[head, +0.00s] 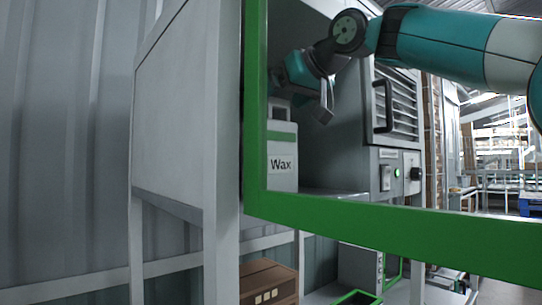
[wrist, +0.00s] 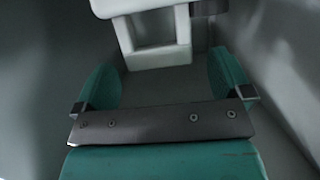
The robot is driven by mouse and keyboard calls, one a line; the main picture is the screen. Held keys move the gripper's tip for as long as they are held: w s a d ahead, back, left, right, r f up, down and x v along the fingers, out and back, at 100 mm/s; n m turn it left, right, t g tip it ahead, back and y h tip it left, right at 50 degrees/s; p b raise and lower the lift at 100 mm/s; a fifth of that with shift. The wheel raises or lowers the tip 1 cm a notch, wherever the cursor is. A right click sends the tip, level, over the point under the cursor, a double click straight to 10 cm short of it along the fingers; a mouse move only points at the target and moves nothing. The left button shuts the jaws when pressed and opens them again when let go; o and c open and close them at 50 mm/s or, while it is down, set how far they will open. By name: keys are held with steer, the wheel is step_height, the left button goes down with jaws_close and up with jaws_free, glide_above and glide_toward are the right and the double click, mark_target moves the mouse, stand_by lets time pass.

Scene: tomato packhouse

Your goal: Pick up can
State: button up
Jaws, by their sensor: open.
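The can (head: 283,178) is a pale container with a green band and the label "Wax". It stands upright inside the cabinet, partly hidden by the green frame. Its light handle is at the top. In the wrist view the white looped handle of the can (wrist: 158,56) shows at the top of the picture, ahead of my fingers. My gripper (head: 303,90) is just above and right of the can's top in the head view. In the wrist view my gripper (wrist: 165,88) is open, with its two teal fingers apart and nothing held. How far the handle is from the fingertips is unclear.
The green frame (head: 390,235) runs along the cabinet opening's left and lower sides. A grey panel with a vent and black handle (head: 388,105) stands to the right. The cabinet's grey walls are close around my gripper. A brown box (head: 268,281) lies below.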

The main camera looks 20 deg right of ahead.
steer(key=p+x, duration=0.1)
steer(key=x, duration=0.3)
steer(key=shift+w+f, duration=0.1)
steer(key=shift+f, duration=0.2)
jaws_close()
steer(key=shift+r, duration=0.15)
